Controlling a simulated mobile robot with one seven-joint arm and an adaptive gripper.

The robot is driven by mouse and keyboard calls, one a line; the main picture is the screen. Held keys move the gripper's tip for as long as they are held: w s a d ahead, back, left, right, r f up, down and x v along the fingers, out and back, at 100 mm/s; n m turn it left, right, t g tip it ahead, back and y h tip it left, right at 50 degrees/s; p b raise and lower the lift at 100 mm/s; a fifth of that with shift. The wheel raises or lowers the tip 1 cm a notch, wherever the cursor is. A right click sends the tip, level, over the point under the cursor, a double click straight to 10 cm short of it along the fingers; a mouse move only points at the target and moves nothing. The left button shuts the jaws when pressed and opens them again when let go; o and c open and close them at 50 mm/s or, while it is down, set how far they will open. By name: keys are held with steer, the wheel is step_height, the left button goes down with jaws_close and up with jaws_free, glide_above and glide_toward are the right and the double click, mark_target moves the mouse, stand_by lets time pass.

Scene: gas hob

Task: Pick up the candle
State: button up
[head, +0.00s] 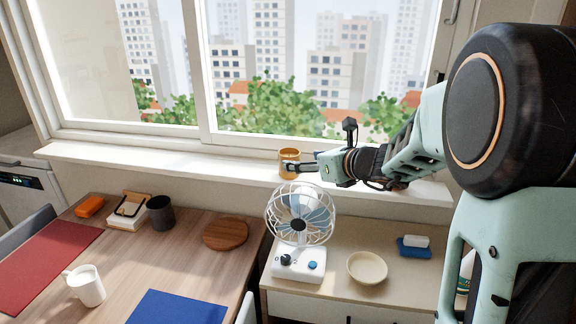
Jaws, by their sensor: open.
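An amber jar (289,154), which looks like the candle, stands upright on the white window sill (130,165), behind and above the fan. My gripper (287,167) reaches in from the right, level with the sill. Its fingers are open and overlap the lower part of the jar in the head view. I cannot tell whether the fingers are around the jar, in front of it or touching it. The inside of the jar is not clearly visible.
A white desk fan (300,225) stands on the cabinet just below my gripper. A cream bowl (367,268) and a blue sponge (414,252) lie to its right. The window frame (205,85) rises behind the sill. The sill left of the jar is clear.

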mark_target(296, 160)
steer(key=x, duration=0.6)
steer(key=shift+a+f, duration=0.2)
steer(key=shift+f, duration=0.1)
steer(key=c, duration=1.3)
steer(key=shift+r, duration=0.1)
steer(key=shift+c, duration=0.6)
steer(key=shift+r, duration=0.1)
